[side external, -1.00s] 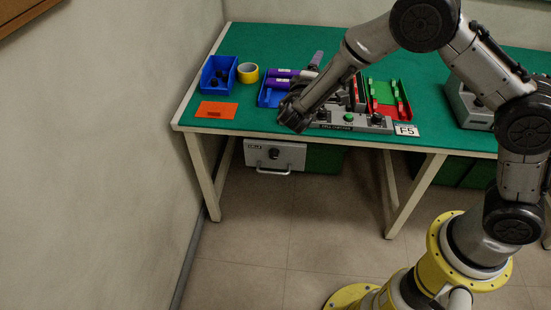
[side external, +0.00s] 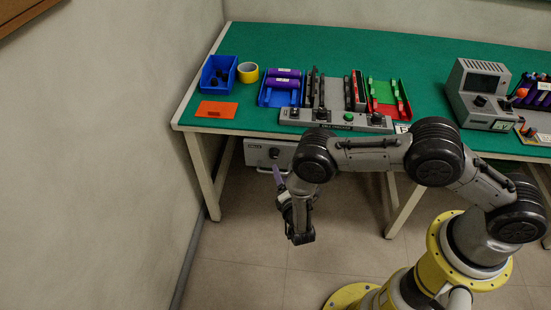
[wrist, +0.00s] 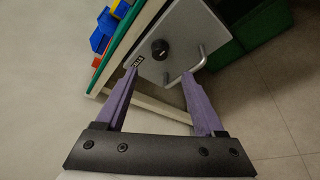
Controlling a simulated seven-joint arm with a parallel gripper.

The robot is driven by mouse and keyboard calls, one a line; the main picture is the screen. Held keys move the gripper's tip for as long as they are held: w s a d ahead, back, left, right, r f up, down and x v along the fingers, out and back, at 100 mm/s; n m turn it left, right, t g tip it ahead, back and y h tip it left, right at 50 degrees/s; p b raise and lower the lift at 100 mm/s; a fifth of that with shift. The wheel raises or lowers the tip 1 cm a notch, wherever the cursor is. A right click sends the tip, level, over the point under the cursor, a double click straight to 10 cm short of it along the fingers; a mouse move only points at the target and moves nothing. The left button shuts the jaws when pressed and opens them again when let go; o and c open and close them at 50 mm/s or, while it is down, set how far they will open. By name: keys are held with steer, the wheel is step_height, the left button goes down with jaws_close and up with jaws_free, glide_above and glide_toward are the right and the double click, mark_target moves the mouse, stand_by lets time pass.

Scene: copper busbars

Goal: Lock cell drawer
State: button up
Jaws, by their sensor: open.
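The cell drawer (side external: 256,152) is a grey front under the left part of the bench. It has a dark round knob (side external: 275,153), a small label and a bar handle (wrist: 194,66). The drawer front (wrist: 185,35) and the black knob (wrist: 160,49) show clearly in the wrist view. The drawer looks shut, with no gap that I can make out. My gripper (wrist: 160,75) is open and empty, its purple fingers pointing at the drawer front. The knob lies ahead between the fingers, and the right finger overlaps the handle in the picture. Contact cannot be told.
The green bench top (side external: 370,60) carries a blue bin (side external: 218,72), yellow tape (side external: 248,72), an orange card (side external: 216,110), a grey fixture (side external: 335,121) and a red tray (side external: 388,98). A bench leg (side external: 204,178) stands left of the drawer.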

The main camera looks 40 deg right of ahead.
mark_target(275, 156)
steer(key=x, duration=1)
steer(key=shift+w+d, duration=0.1)
steer(key=shift+w, duration=0.1)
steer(key=shift+c, duration=0.3)
jaws_close()
